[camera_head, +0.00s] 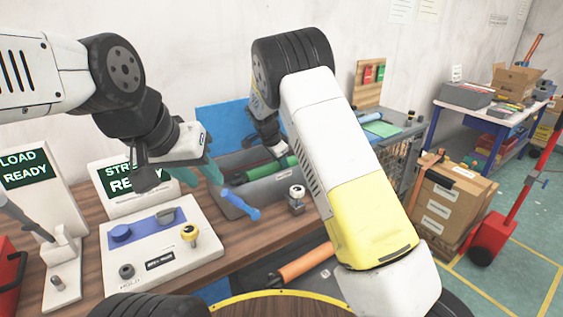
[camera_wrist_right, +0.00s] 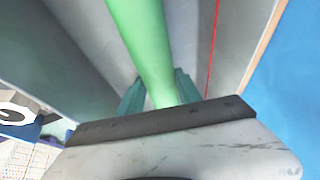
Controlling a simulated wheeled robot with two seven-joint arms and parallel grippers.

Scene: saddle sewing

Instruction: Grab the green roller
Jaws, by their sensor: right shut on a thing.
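The green roller (camera_head: 268,171) lies inside a grey bin (camera_head: 272,193) on the wooden bench. My right gripper (camera_head: 277,150) reaches down into the bin and is shut on the green roller. In the right wrist view the roller (camera_wrist_right: 142,45) runs between the teal fingers (camera_wrist_right: 160,98). My right arm hides part of the bin in the head view. My left gripper (camera_head: 200,174) hangs above the bench, left of the bin, its teal fingers apart. A blue rod-like thing (camera_head: 242,204) shows just beyond its fingertips; I cannot tell whether they touch.
A white control panel (camera_head: 150,245) with knobs and a READY display (camera_head: 125,180) stand left of the bin. A small knobbed post (camera_head: 297,197) stands in front of the bin. An orange roller (camera_head: 305,263) lies lower down. Cardboard boxes (camera_head: 455,200) stand at right.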

